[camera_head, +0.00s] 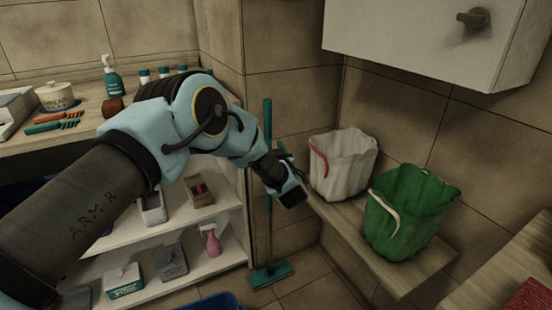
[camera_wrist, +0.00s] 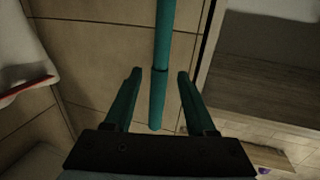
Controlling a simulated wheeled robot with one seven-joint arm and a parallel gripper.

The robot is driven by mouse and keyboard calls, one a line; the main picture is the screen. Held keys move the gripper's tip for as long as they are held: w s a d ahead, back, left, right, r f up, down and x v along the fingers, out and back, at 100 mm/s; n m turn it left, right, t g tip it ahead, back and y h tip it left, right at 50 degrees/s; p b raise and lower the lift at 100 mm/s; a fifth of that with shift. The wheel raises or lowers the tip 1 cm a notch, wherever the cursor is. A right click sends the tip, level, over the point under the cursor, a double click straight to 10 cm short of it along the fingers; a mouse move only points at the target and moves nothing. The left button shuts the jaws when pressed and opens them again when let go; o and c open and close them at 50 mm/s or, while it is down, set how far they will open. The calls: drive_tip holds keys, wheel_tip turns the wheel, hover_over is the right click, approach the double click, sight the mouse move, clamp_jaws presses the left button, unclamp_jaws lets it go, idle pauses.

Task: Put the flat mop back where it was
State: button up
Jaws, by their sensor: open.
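The flat mop (camera_head: 268,235) stands upright in the corner by the shelf end, its teal head (camera_head: 271,273) flat on the floor and its handle rising against the tiled wall. My gripper (camera_head: 288,172) is at the upper part of the handle, hiding a stretch of it in the head view. In the wrist view the teal handle (camera_wrist: 161,40) runs between the two open fingers of my gripper (camera_wrist: 160,72), with gaps on both sides. The handle's end shows near the palm. I cannot tell how deep the handle sits between the fingers. The mop head is outside the wrist view.
A white bucket (camera_head: 345,168) and a green bucket (camera_head: 409,210) stand on a wooden ledge (camera_head: 385,272) right of my gripper. A white cabinet (camera_head: 420,40) hangs above. Shelves (camera_head: 225,250) with bottles and boxes are at left. A blue container (camera_head: 215,303) is at the bottom edge.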

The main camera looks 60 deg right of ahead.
drive_tip(key=v, duration=0.7)
drive_tip(key=w+a+r+g+y, duration=0.1)
drive_tip(key=w+a+r, duration=0.2)
drive_tip(key=w, duration=0.7)
drive_tip(key=w+a+r+g+y, duration=0.15)
drive_tip(key=w+a, duration=0.25)
drive_tip(key=w, duration=0.6)
drive_tip(key=w+a+r+n+g+y, duration=0.1)
drive_tip(key=w+a+y, duration=0.1)
drive_tip(key=w+a, duration=0.65)
drive_tip(key=w+a+r+n+y, duration=0.15)
drive_tip(key=w+a, duration=0.35)
drive_tip(key=a, duration=0.6)
drive_tip(key=w+a+r+n+g+y, duration=0.1)
drive_tip(key=a+n+g+y, duration=0.2)
drive_tip(key=a, duration=2.1)
drive_tip(key=s+a+n+g+y, duration=0.1)
drive_tip(key=s+a+y, duration=0.1)
drive_tip(key=s+a, duration=0.4)
drive_tip(key=s+a+n+g+y, duration=0.2)
drive_tip(key=s+a, duration=0.5)
drive_tip(key=a, duration=0.7)
drive_tip(key=shift+a+b, duration=0.15)
drive_tip(key=shift+b, duration=0.25)
drive_tip(key=shift+r, duration=0.2)
